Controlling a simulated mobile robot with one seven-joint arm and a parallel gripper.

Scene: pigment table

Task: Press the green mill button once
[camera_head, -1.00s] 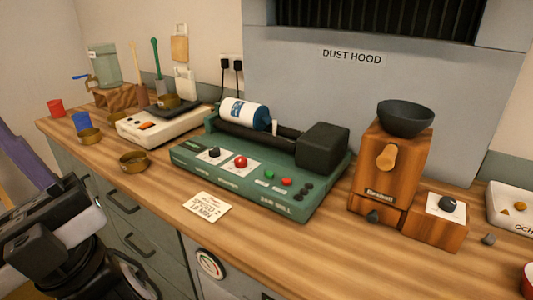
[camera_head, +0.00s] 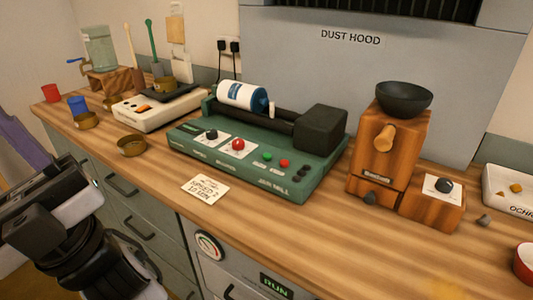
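The green jar mill (camera_head: 225,172) stands on the wooden counter, with a white and blue jar (camera_head: 242,95) lying on its rollers. The small round green button (camera_head: 266,157) is on the mill's front panel. A small red button (camera_head: 284,163) is just right of it. A larger red knob (camera_head: 238,145) and a dark knob (camera_head: 211,135) sit farther left on white plates. My gripper (camera_head: 50,212) is at the lower left, in front of the drawers and well away from the mill. Its fingertips are not clear enough to show whether it is open. Nothing covers the green button.
A paper card (camera_head: 205,189) lies before the mill. A wooden grinder (camera_head: 387,150) with a dark bowl stands to the right. A white device (camera_head: 150,112), brass dishes (camera_head: 132,145) and cups are to the left. A lit RUN display (camera_head: 276,286) shows below the counter edge.

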